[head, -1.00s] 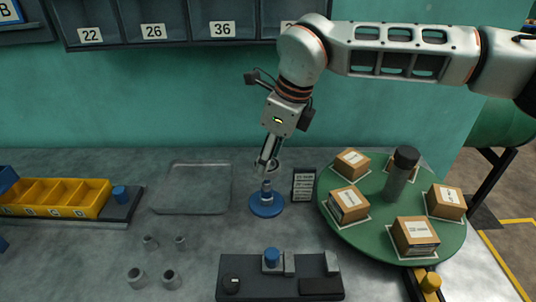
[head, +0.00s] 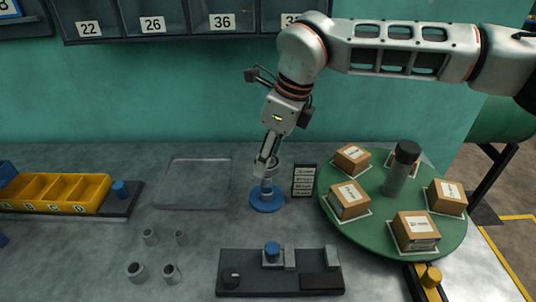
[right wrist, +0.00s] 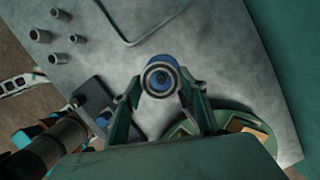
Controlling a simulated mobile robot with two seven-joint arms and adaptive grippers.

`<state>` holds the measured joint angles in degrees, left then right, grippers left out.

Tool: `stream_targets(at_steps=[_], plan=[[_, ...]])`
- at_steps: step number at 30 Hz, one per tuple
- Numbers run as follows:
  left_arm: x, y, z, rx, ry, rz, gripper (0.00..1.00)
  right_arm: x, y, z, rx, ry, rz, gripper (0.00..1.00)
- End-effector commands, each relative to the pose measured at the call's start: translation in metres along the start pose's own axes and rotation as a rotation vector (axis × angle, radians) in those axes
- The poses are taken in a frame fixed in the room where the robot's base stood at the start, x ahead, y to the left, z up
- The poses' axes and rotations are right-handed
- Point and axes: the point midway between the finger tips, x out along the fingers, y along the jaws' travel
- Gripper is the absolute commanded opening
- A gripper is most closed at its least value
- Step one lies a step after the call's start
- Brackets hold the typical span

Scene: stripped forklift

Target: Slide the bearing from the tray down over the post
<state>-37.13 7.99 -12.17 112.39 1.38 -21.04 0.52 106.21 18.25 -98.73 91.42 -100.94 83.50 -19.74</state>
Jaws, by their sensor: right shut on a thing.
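My right gripper (head: 265,170) points down over the post's blue base (head: 267,201), shut on the bearing, a small ring (head: 272,168). In the right wrist view the bearing (right wrist: 160,66) sits between the fingertips (right wrist: 160,83), with the blue base behind it. The post's end shows inside the ring, so the two look lined up. In the head view the ring is at the post's upper part; fingers partly hide it, and I cannot tell how far the post is inside. The tray (head: 193,185) is empty. My left gripper is not in view.
A small dark sign (head: 304,180) stands close right of the post, before a green turntable (head: 375,226) with boxes and a dark bottle (head: 402,168). A black fixture (head: 258,283) lies in front. Several grey sleeves (head: 137,272) stand at front left; yellow bins (head: 62,190) are far left.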

Motion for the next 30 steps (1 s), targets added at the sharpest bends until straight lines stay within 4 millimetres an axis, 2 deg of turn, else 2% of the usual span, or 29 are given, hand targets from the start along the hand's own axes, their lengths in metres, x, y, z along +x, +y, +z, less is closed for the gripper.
stream_targets(at_steps=[15, 23, 24, 25, 26, 30], plan=[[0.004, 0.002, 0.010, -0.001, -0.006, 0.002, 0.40, 0.014, 0.000, -0.004, 0.000, -0.001, 0.001, 0.30], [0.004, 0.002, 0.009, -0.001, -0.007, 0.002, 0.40, 0.014, 0.000, -0.004, 0.000, -0.001, 0.000, 0.30], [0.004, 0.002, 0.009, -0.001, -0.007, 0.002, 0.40, 0.014, 0.000, -0.004, 0.000, -0.001, 0.000, 0.50], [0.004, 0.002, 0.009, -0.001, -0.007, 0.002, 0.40, 0.014, 0.000, -0.004, 0.000, -0.001, 0.000, 0.57], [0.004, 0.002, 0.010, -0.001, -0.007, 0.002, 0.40, 0.014, 0.000, -0.004, 0.000, -0.001, 0.000, 0.61], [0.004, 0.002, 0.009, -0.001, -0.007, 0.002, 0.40, 0.014, 0.000, -0.004, 0.000, -0.001, 0.000, 0.61]])
